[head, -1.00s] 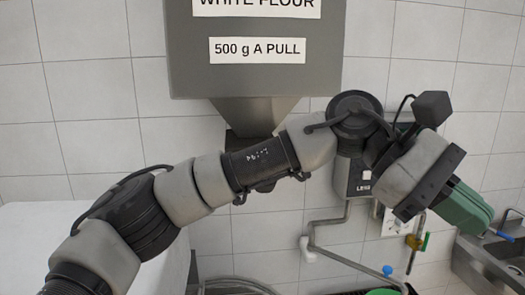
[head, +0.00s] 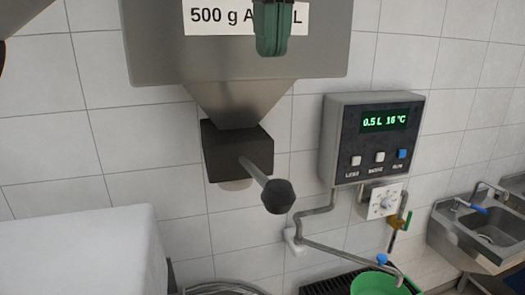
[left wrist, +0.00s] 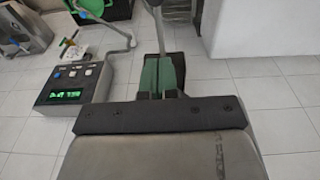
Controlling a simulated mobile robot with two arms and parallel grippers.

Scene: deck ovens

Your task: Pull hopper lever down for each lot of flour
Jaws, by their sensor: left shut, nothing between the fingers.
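The grey flour hopper (head: 160,55) hangs on the tiled wall, and part of its "500 g A PULL" label (head: 208,17) shows. Below its funnel is a dark block (head: 222,150). The hopper lever (head: 253,171) sticks out from this block towards me, slightly down and right, with a black knob (head: 278,197) on its end. My left gripper (head: 270,45) has green fingers, in front of the label and above the lever, apart from the knob. In the left wrist view the fingers (left wrist: 160,88) are together and empty. My right gripper is not in view.
A control box (head: 336,140) reading 0.5 L and 16 °C is right of the lever, also in the left wrist view (left wrist: 48,92). A pipe runs below it to a green container (head: 370,285). A sink (head: 455,235) is far right; a white surface (head: 80,250) lies lower left.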

